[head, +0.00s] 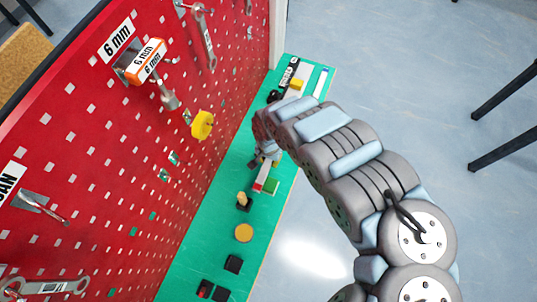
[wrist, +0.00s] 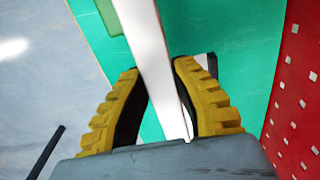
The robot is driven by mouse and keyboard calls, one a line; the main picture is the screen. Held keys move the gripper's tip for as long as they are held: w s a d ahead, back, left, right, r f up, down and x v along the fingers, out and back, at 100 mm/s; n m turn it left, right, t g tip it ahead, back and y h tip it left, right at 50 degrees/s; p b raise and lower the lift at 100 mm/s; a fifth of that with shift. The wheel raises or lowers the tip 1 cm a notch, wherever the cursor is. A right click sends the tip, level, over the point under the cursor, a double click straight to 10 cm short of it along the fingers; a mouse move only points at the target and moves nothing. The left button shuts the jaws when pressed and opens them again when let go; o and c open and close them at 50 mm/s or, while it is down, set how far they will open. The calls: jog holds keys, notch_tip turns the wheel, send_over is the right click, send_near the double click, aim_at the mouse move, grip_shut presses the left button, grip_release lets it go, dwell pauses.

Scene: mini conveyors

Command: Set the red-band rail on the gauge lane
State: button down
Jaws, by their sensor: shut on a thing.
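A white rail with a red band (head: 262,177) shows just below my gripper (head: 266,156) in the head view, over the green bench. In the wrist view my gripper (wrist: 157,69) has its two yellow-ridged fingers shut on the long white rail (wrist: 146,45), which runs between them to the top edge. The red band does not show in the wrist view. Whether the rail touches the bench is unclear. At the bench's far end lie a white labelled strip and other pale parts; I cannot tell which is the gauge lane.
The green bench (head: 205,262) runs along a red pegboard (head: 130,150) hung with tools. A green block (head: 271,185) is beside the rail. A yellow block (head: 296,83) is at the far end.

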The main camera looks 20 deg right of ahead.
aim_at(270, 167)
jog(key=s+p, duration=0.1)
jog(key=s+a+r+p, duration=0.1)
jog(key=shift+s+r, duration=0.3)
jog(key=s+a+r+p, duration=0.2)
jog(key=s+p, duration=0.3)
jog(key=p, duration=0.4)
jog(key=shift+s+r+p, duration=0.25)
jog(key=shift+s+p, duration=0.05)
jog(key=shift+s, duration=0.1)
jog(key=shift+s+a, duration=0.1)
